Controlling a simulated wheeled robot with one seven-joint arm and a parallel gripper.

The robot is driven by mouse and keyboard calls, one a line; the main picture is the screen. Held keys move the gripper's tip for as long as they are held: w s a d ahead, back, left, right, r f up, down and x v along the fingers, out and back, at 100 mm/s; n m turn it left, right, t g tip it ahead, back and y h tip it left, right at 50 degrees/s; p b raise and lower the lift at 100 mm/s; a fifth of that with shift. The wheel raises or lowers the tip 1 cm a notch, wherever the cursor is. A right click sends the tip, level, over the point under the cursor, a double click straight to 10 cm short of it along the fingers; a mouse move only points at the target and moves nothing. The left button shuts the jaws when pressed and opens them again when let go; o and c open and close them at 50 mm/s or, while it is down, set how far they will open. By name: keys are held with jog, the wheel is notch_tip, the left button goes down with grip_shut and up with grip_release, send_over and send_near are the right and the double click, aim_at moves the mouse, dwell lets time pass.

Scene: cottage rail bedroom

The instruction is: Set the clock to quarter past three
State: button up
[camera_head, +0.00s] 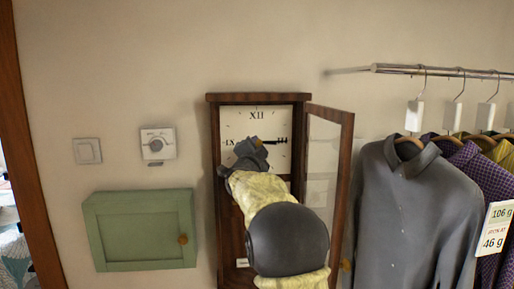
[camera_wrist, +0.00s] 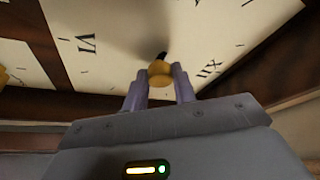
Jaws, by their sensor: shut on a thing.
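The clock (camera_head: 257,97) is a tall dark wooden case on the wall with a white face (camera_head: 233,120). Its glazed door (camera_head: 345,160) stands open to the right. My gripper (camera_head: 258,147) is in front of the middle of the face and hides much of it. A dark hand (camera_head: 273,141) points right, toward the III. The other hand cannot be made out. In the wrist view, my gripper (camera_wrist: 159,80) has its two fingers on either side of a brass knob (camera_wrist: 159,70), shut on it. A short black piece (camera_wrist: 161,55) sticks out beyond the knob.
The open door is close to the right of my arm. Shirts (camera_head: 415,205) hang from a rail (camera_head: 440,71) further right. A green cabinet (camera_head: 140,230), a dial control (camera_head: 157,143) and a switch (camera_head: 87,151) are on the wall at left.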

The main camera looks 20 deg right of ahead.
jog(key=o, duration=1)
jog(key=b+v, duration=0.6)
jog(key=v, duration=1.1)
jog(key=shift+s+b, duration=0.2)
jog(key=shift+b, duration=0.2)
jog(key=shift+a, duration=0.1)
